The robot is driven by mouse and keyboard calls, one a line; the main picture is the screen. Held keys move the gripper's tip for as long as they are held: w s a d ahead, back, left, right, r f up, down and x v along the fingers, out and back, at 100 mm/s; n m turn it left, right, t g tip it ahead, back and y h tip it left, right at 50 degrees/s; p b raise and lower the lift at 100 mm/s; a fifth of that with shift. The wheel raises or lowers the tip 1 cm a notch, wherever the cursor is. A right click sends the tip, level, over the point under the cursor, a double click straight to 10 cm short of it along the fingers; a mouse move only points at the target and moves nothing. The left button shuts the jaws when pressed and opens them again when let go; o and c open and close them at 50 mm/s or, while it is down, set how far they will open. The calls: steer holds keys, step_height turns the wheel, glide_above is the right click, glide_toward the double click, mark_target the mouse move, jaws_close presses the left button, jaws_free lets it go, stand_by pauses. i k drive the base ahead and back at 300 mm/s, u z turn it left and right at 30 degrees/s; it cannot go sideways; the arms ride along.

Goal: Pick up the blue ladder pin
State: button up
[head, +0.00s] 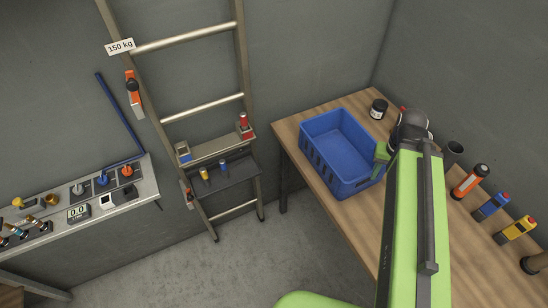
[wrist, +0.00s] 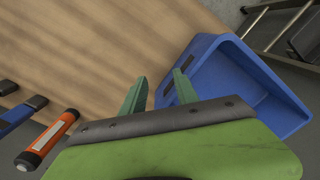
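A ladder (head: 188,110) leans on the wall in the head view. A small dark shelf (head: 232,178) hangs low on it and holds a small blue pin (head: 222,164), which I take as the blue ladder pin, beside a yellow pin (head: 204,173). The pin is not seen in the wrist view.
The blue crate (head: 345,184) stands on the wooden table (head: 294,128), and a torch (head: 470,181) and several tools lie along its right side. A grey step (head: 210,148) with small items sits above the dark shelf. A wall shelf (head: 130,190) is at left. Floor (head: 235,255) before the ladder is clear.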

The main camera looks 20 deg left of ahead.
mark_target(221, 163)
steer(key=z, duration=0.65)
steer(key=k, duration=1.55)
steer(key=u, duration=2.2)
steer(key=i, duration=1)
steer(key=u, duration=0.05)
